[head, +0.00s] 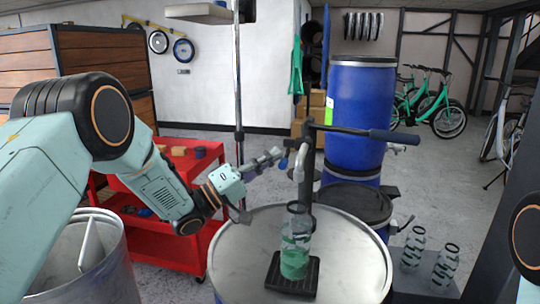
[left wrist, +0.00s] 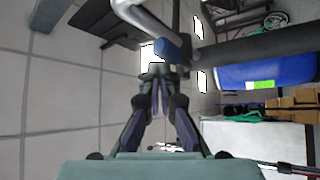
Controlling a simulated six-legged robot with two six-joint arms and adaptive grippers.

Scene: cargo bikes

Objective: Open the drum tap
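A pump with a pale curved spout (head: 299,160) and a long dark lever with a blue grip (head: 393,137) stands over the steel drum (head: 235,262). A small blue knob (head: 283,163) sits beside the spout; it also shows in the left wrist view (left wrist: 172,48). My left gripper (head: 277,154) is just left of the spout, close to the blue knob. Its fingers (left wrist: 156,72) come together, with nothing clearly between them. My right gripper is out of view.
A clear bottle with green liquid (head: 295,250) stands on a black tray (head: 275,280) on the steel drum. A red cart (head: 165,243) is behind my left arm. Bicycles (head: 448,118) are at the back.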

